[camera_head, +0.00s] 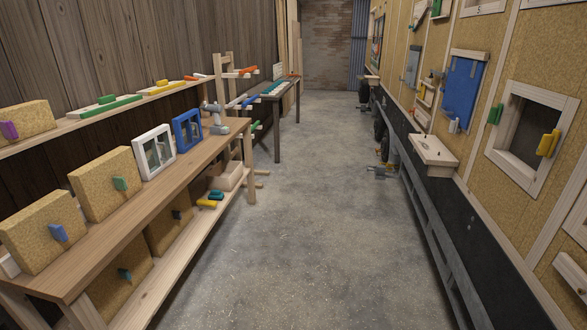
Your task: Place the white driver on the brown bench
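A pale grey-white power driver (214,120) stands at the far end of the long wooden workbench on the left, just beyond the blue framed window piece. This is the only whitish driver I can make out. The workbench has a brown top (150,199). A second, darker brown bench (277,91) stands farther back along the left wall, with small items on it too small to tell. Neither of my grippers is in view.
Cork-coloured boxes, a white framed window (154,151) and a blue one (187,130) stand on the workbench. A teal tool (216,194) and a yellow tool (207,203) lie on its lower shelf. The trailer wall (480,140) runs along the right. The concrete aisle (310,210) is clear.

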